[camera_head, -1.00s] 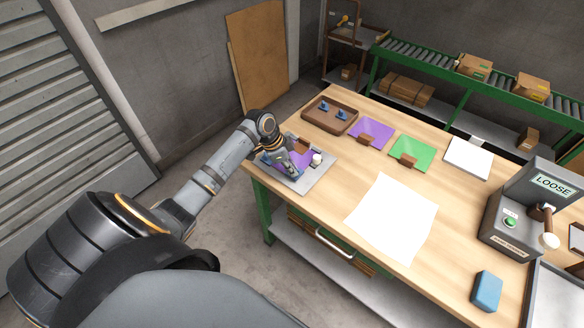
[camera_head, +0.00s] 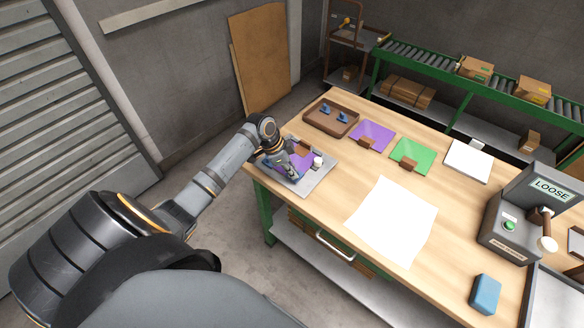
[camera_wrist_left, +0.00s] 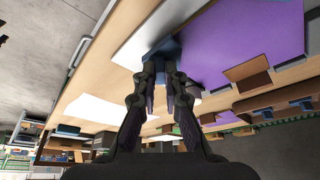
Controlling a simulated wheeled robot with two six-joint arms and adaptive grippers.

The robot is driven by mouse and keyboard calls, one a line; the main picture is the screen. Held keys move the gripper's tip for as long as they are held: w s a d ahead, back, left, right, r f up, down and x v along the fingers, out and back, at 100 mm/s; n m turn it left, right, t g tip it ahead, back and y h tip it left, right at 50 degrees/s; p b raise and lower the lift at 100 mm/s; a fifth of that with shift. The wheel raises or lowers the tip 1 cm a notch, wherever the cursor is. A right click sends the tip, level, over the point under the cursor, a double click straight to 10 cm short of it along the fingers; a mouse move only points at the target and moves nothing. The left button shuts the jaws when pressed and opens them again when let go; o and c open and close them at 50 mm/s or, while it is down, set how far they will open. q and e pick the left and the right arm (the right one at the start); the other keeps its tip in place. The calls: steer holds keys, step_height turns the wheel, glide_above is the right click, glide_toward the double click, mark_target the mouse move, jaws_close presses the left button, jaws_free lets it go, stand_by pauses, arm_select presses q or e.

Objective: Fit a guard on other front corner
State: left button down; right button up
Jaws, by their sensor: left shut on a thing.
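A purple panel (camera_head: 291,160) lies on a grey plate (camera_head: 318,182) at the table's near left corner. The purple panel (camera_wrist_left: 245,35) fills the upper right of the left wrist view. My left gripper (camera_head: 292,173) is over the panel's front edge. It is shut on a blue corner guard (camera_wrist_left: 164,50), which shows at the fingertips beside a corner of the panel. I cannot tell whether the guard is seated on that corner. Two more blue guards (camera_head: 342,114) sit in a brown tray (camera_head: 313,122) behind. My right gripper is out of view.
A white cylinder (camera_head: 318,161) and a brown block (camera_head: 302,148) stand by the panel. Another purple panel (camera_head: 374,133), a green panel (camera_head: 413,153) and a white sheet (camera_head: 392,220) lie to the right. A grey "LOOSE" box (camera_head: 512,225) and blue block (camera_head: 485,293) are farther right.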

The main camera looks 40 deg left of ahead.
arm_select(q)
steer(key=shift+f, duration=0.45)
stand_by(0.6)
steer(key=shift+f, duration=0.15)
stand_by(0.6)
steer(key=shift+w+a, duration=0.15)
steer(key=shift+w, duration=0.05)
stand_by(0.4)
steer(key=c, duration=1.4)
jaws_free()
steer(key=shift+o, duration=0.6)
steer(key=o, duration=0.4)
steer(key=shift+p, duration=0.3)
